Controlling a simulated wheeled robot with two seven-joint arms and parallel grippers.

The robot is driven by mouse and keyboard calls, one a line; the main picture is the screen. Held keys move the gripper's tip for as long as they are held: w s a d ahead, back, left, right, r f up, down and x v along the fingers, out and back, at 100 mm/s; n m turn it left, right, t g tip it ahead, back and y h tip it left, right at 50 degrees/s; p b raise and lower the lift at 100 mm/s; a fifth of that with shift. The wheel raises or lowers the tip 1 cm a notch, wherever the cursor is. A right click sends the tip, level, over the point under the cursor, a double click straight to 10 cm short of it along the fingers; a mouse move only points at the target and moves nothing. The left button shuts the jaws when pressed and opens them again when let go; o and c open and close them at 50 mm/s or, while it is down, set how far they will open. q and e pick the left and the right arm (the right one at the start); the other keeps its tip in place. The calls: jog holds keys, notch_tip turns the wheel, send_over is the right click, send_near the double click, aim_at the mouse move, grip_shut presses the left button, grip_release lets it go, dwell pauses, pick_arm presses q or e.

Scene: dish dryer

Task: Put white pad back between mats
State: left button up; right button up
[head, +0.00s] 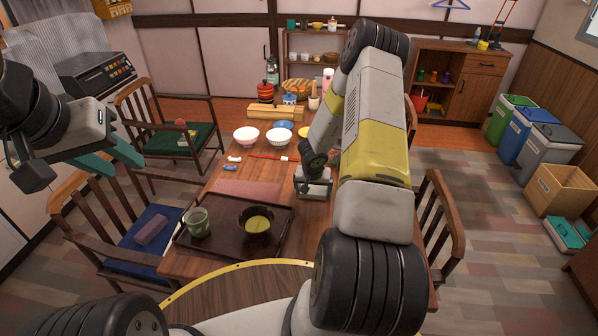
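I cannot clearly make out the white pad; a pale patch shows at my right gripper (314,188), but I cannot tell whether it is pad or gripper. The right gripper points down low over the table's middle, and its fingertips are too small and hidden to read. A reddish mat (246,188) lies flat on the table to its left, behind the tray. No second mat shows clearly; my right arm covers the table's right side. My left gripper (108,160) is raised at the left, away from the table, with its teal fingers apart and nothing between them.
A dark tray (277,252) at the table's front holds a green cup (198,222) and a dark bowl (256,220). White bowls (279,136), red chopsticks (268,157) and small rests stand further back. Chairs flank the table (222,178). Bins (548,145) stand far right.

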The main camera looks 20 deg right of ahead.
jog(key=s+a+r+n+t+y, duration=0.15)
jog(key=a+r, duration=0.35)
jog(key=r, duration=0.7)
jog(key=s+a+r+n+t+y, duration=0.1)
jog(key=s+a+r+y, duration=0.3)
jog(key=r, duration=0.8)
jog(key=s+a+r+n+t+h, duration=0.15)
jog(key=a+r, duration=0.45)
jog(key=r, duration=0.6)
jog(key=s+a+r+n+g+y, duration=0.15)
jog(key=s+a+r, duration=0.25)
jog(key=s+r, duration=0.5)
jog(key=s+d+h, duration=0.1)
jog(key=s+d, duration=0.2)
jog(key=s, duration=1)
jog(key=shift+s+f, duration=0.35)
jog(key=shift+f, duration=0.1)
jog(key=shift+d+h, duration=0.1)
jog(key=shift+h, duration=0.15)
